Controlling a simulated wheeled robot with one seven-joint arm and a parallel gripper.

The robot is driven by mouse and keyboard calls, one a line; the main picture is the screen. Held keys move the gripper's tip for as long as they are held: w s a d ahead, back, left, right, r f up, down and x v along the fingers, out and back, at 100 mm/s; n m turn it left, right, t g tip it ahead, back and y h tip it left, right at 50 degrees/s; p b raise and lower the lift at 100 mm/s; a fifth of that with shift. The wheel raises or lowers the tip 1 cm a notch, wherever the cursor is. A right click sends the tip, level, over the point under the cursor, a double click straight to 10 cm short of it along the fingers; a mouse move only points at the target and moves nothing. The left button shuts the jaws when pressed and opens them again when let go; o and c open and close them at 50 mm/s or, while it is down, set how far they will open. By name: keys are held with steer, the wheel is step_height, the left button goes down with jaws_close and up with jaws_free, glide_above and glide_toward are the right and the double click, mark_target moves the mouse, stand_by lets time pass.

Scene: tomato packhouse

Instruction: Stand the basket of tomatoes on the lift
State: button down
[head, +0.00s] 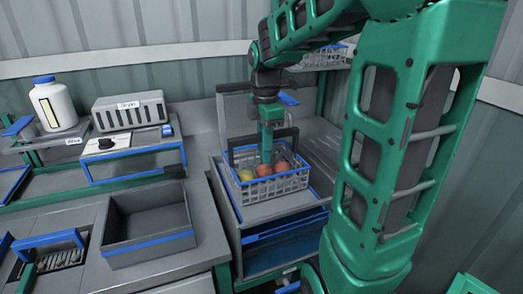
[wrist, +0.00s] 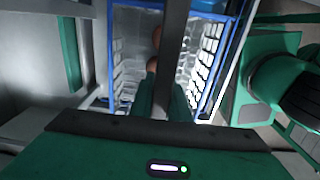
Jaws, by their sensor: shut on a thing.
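The grey mesh basket (head: 278,190) holds red and yellow tomatoes (head: 264,170). Its dark handle (head: 243,153) is up. My gripper (head: 266,153) reaches down from above and is shut on the middle of this handle. In the wrist view the handle (wrist: 174,40) runs between my green fingers (wrist: 166,98), with the basket's mesh wall (wrist: 125,65) below. The basket looks level over a grey, blue-edged stand (head: 280,226), which may be the lift. I cannot tell whether the basket rests on it or hangs just above it.
An empty grey bin (head: 150,242) with a blue stripe is on the bench to the left. Another basket (head: 322,58) sits on a shelf at the back. My arm hides much of the right side.

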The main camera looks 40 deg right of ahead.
steer(key=shift+f, duration=0.55)
stand_by(0.4)
steer(key=c, duration=1.6)
jaws_free()
steer(key=c, duration=0.3)
steer(key=shift+r, duration=3.5)
